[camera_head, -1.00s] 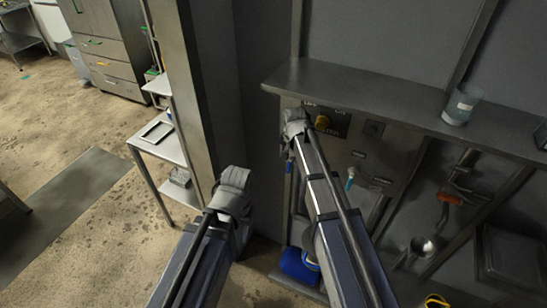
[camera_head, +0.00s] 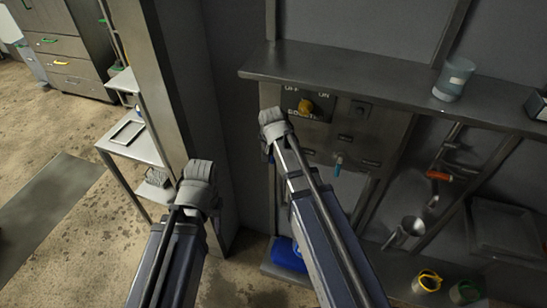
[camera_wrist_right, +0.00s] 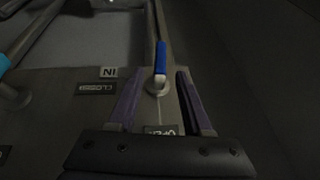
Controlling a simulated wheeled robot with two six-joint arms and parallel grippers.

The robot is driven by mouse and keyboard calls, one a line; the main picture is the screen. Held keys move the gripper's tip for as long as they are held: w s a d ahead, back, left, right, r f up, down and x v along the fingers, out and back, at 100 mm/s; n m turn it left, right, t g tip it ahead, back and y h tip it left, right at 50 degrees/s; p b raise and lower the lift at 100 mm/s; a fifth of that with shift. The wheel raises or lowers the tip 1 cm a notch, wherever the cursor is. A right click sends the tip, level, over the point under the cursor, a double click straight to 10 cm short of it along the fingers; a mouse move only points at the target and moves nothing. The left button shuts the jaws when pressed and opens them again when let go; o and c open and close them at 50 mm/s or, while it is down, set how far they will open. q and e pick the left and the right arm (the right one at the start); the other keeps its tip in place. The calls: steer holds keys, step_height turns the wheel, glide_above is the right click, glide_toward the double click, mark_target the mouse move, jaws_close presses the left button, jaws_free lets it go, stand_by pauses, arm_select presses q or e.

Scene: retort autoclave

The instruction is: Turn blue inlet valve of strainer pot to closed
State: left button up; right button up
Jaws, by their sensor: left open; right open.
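The blue valve handle (camera_wrist_right: 160,58) shows in the right wrist view as a thin lever on a metal pivot, pointing away from my wrist. A label reading IN and a CLOSED label (camera_wrist_right: 96,88) lie to its left; an OPEN label is partly covered near my palm. My right gripper (camera_wrist_right: 158,76) is open, its two fingers on either side of the pivot; contact cannot be told. In the head view my right gripper (camera_head: 270,118) is at the panel's left edge, and the blue handle is not clearly seen. My left gripper (camera_head: 198,170) is open and empty, left of the panel.
A teal-handled valve (camera_head: 338,165) is right of my right gripper. A metal shelf (camera_head: 390,90) overhangs, holding a clear cup (camera_head: 454,78). A grey pillar (camera_head: 165,90) stands at the left.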

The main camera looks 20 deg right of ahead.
steer(key=b+x, duration=0.4)
steer(key=x, duration=0.1)
steer(key=shift+w+f, duration=0.1)
steer(key=shift+f, duration=0.2)
steer(key=shift+c, duration=0.2)
jaws_close()
